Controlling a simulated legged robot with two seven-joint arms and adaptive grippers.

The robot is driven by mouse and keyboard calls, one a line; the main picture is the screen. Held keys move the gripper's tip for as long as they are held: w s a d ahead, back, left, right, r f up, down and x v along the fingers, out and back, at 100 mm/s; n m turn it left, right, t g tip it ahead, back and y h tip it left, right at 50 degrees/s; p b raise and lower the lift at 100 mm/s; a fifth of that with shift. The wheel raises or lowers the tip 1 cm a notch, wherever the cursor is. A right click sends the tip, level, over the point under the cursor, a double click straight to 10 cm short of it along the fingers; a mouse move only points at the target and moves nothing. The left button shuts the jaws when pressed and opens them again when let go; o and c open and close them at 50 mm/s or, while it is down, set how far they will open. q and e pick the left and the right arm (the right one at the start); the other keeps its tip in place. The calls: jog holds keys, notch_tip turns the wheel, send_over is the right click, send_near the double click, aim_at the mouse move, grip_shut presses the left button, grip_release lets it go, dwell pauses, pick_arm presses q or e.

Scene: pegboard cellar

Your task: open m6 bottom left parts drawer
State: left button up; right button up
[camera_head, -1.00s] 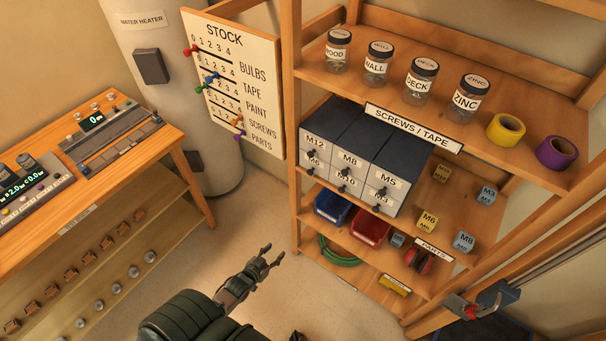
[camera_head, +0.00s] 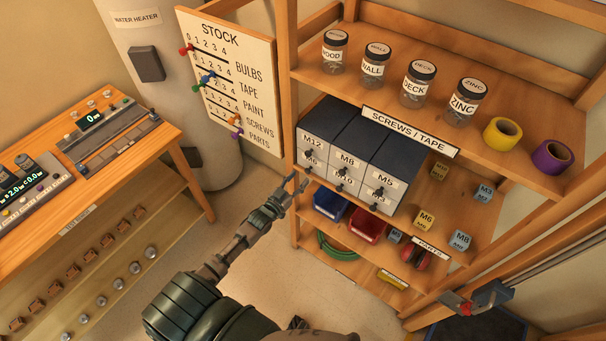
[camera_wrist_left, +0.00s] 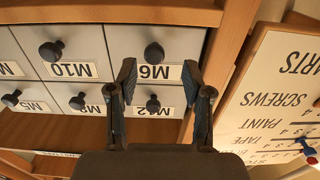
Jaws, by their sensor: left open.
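The grey parts drawer cabinet (camera_head: 352,140) stands on the shelf with two rows of labelled drawers. The M6 drawer (camera_head: 310,158) is at its bottom left, below M12, and looks shut. In the left wrist view the picture is upside down, so the M6 drawer (camera_wrist_left: 180,45) with its dark round knob (camera_wrist_left: 154,53) is at the upper middle. My left gripper (camera_head: 298,184) is open and empty, just in front of the cabinet's lower left. In the wrist view its fingers (camera_wrist_left: 160,78) point toward the M6 label, below the knob there. My right gripper is not seen.
A wooden shelf post (camera_head: 291,120) stands close left of the cabinet, with the stock board (camera_head: 230,85) beyond. Blue (camera_head: 331,204) and red (camera_head: 366,226) bins sit below. Jars and tape rolls stand on the shelf above. The floor at left is free.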

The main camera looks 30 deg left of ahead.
aim_at(306, 172)
pick_arm(q)
jog(key=w, duration=0.3)
jog(key=shift+d, duration=0.35)
jog(key=shift+w+d+r, duration=0.15)
jog(key=shift+w+d, duration=0.1)
jog(key=shift+d, duration=0.15)
jog(key=shift+a, duration=0.25)
jog(key=c, duration=0.8)
jog(key=shift+s+a, duration=0.1)
jog(key=shift+a, duration=0.05)
grip_shut()
